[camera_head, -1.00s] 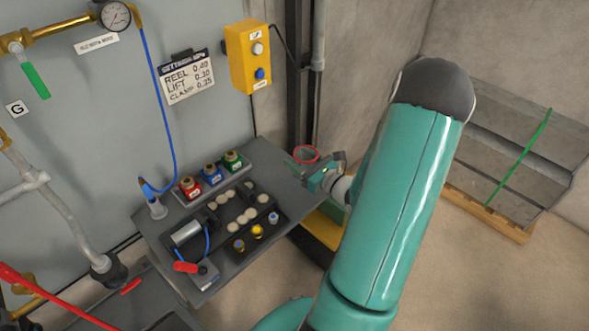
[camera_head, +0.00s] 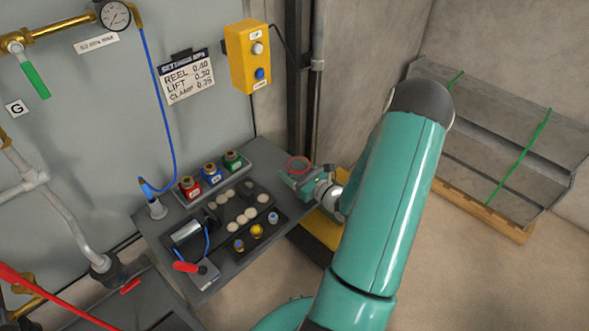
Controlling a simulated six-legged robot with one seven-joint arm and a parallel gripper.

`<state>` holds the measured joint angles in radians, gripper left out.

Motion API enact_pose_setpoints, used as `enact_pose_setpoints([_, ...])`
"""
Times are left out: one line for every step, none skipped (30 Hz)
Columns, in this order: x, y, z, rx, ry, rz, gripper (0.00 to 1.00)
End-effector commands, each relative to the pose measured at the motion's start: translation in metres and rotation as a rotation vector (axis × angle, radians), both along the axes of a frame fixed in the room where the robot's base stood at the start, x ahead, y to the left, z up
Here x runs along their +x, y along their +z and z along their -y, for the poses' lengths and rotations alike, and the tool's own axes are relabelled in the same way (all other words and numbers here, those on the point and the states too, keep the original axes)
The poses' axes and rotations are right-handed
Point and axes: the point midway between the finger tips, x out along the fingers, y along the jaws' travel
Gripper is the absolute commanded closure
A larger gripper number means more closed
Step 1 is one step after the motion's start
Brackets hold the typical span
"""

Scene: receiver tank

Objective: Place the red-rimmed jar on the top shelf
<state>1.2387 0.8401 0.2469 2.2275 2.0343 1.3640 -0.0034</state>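The red-rimmed jar (camera_head: 289,166) shows as a red ring around a dark grey-green top, at the right back corner of the grey bench top. My gripper (camera_head: 302,177) is shut on the jar from the right and front. The jar looks upright. Its lower body is mostly hidden by the gripper, and I cannot tell whether it touches the bench or hangs above it. The grey bench top (camera_head: 262,247) is the only shelf-like surface clearly seen; no separate top shelf can be made out.
A rack with red (camera_head: 190,188), blue (camera_head: 212,174) and green (camera_head: 233,160) bottles stands at the bench's back. A yellow control box (camera_head: 247,56) hangs above.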

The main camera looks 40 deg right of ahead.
Motion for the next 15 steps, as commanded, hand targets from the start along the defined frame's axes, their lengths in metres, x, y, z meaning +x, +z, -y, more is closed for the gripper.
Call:
enact_pose_setpoints([-0.0001,0.0003,0.0001,0.000,0.000,0.000,0.26])
enact_pose_setpoints([-0.0001,0.0004,0.0001,0.000,0.000,0.000,0.22])
enact_pose_setpoints([-0.0001,0.0004,0.0001,0.000,0.000,0.000,0.22])
enact_pose_setpoints([-0.0001,0.0004,0.0001,0.000,0.000,0.000,0.22])
enact_pose_setpoints([-0.0001,0.0005,0.0001,0.000,0.000,0.000,0.22])
enact_pose_setpoints([-0.0001,0.0005,0.0001,0.000,0.000,0.000,0.22])
enact_pose_setpoints([-0.0001,0.0005,0.0001,0.000,0.000,0.000,0.22])
enact_pose_setpoints([-0.0001,0.0005,0.0001,0.000,0.000,0.000,0.22])
enact_pose_setpoints([-0.0001,0.0006,0.0001,0.000,0.000,0.000,0.22])
enact_pose_setpoints([-0.0001,0.0009,0.0002,0.000,0.000,0.000,0.22])
enact_pose_setpoints([-0.0001,0.0016,0.0002,-0.001,0.000,0.000,0.22])
enact_pose_setpoints([-0.0001,0.0032,0.0003,-0.001,0.000,0.001,0.22])
enact_pose_setpoints([-0.0006,0.0044,0.0004,-0.001,0.000,0.000,0.22])
enact_pose_setpoints([-0.0040,0.0035,0.0009,0.000,-0.002,-0.001,0.22])
enact_pose_setpoints([-0.0089,0.0032,0.0011,0.000,-0.002,-0.001,0.22])
